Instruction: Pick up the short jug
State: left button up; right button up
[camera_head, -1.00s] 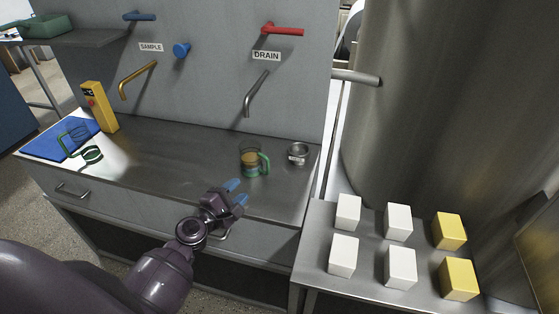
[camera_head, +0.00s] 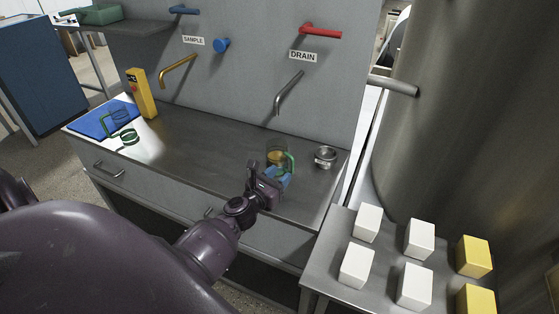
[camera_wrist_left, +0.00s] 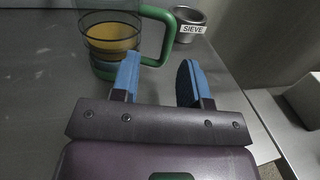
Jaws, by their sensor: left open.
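A clear jug (camera_head: 276,151) with a green handle and amber liquid in it stands upright on the steel counter, below the drain spout. In the left wrist view the jug (camera_wrist_left: 108,35) is just ahead and to the left, its green handle (camera_wrist_left: 168,32) on its right side. My left gripper (camera_head: 279,176) is open, its blue fingertips close in front of the handle. In the left wrist view the gripper (camera_wrist_left: 160,62) has nothing held between its fingers; whether a fingertip touches the handle I cannot tell. Another clear jug with green parts (camera_head: 119,120) is by the blue mat (camera_head: 92,121).
A metal sieve cup (camera_head: 325,157) stands right of the jug. The drain spout (camera_head: 287,92) and sample spout (camera_head: 176,70) stick out above the counter (camera_head: 195,147). A yellow device (camera_head: 141,93) stands at left. White and yellow blocks sit on the right side table (camera_head: 327,262).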

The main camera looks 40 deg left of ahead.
aim_at(293, 167)
pick_arm(q)
jog(key=w, duration=0.5)
jog(key=shift+d+f+b, duration=0.2)
jog(key=shift+d+b, duration=0.1)
jog(key=shift+d, duration=0.05)
jog(key=shift+w, duration=0.55)
grip_shut()
jog(key=shift+r, duration=0.1)
